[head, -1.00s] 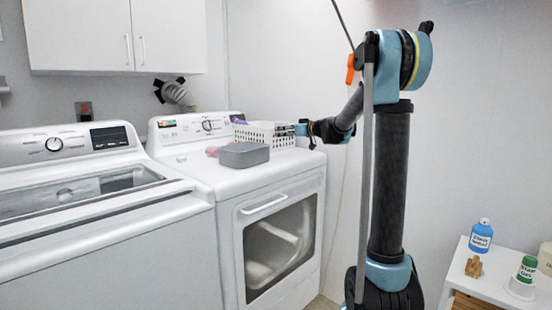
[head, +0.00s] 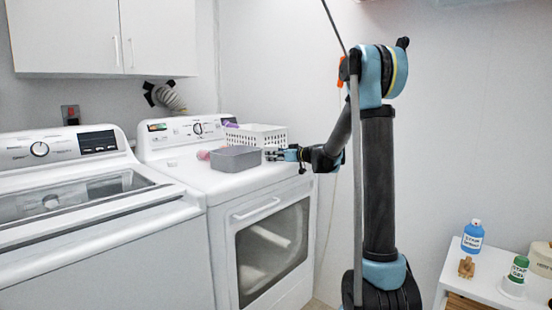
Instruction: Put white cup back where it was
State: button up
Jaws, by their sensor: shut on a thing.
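My gripper (head: 277,155) is over the dryer top, beside the right end of a grey bin (head: 238,160) and in front of a white perforated basket (head: 262,137). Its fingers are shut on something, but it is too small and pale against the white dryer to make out. I cannot tell whether the gripper touches the bin. I see no clearly recognisable white cup. A pale round thing (head: 511,289) is at the foot of a green bottle (head: 519,268) on the white stand at the right; I cannot tell what it is.
The white dryer (head: 208,185) stands beside a washer (head: 110,235) at the left. A pink item (head: 203,155) lies left of the bin. The white stand (head: 462,278) also holds a blue bottle (head: 473,236), a small wooden figure (head: 466,267) and a cream container (head: 541,257).

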jog(key=o, duration=1.1)
jog(key=v, duration=1.2)
jog(key=s+f+m+g+h, duration=0.1)
jog(key=s+f+g+h, duration=0.2)
jog(key=s, duration=0.9)
jog(key=s+d+f+m+g+h, duration=0.1)
jog(key=s+d+f+m+h, duration=0.2)
jog(key=s+d+f, duration=0.3)
jog(key=s+d+f+m+g+h, duration=0.2)
jog(key=s+d+f, duration=0.4)
jog(key=s, duration=1)
jog(key=s+d+f+m+g+h, duration=0.1)
jog(key=s+d+f+m+h, duration=0.3)
jog(key=s, duration=0.7)
jog(key=shift+s+d+f+g+h, duration=0.15)
jog(key=shift+d+f, duration=0.25)
jog(key=shift+f, duration=0.25)
jog(key=shift+d+f+g+h, duration=0.1)
jog(key=shift+d+f, duration=0.3)
jog(key=shift+f, duration=0.3)
jog(key=shift+s+d+f+g+h, duration=0.15)
jog(key=shift+d+f, duration=0.25)
jog(key=shift+f, duration=0.25)
jog(key=shift+w, duration=0.15)
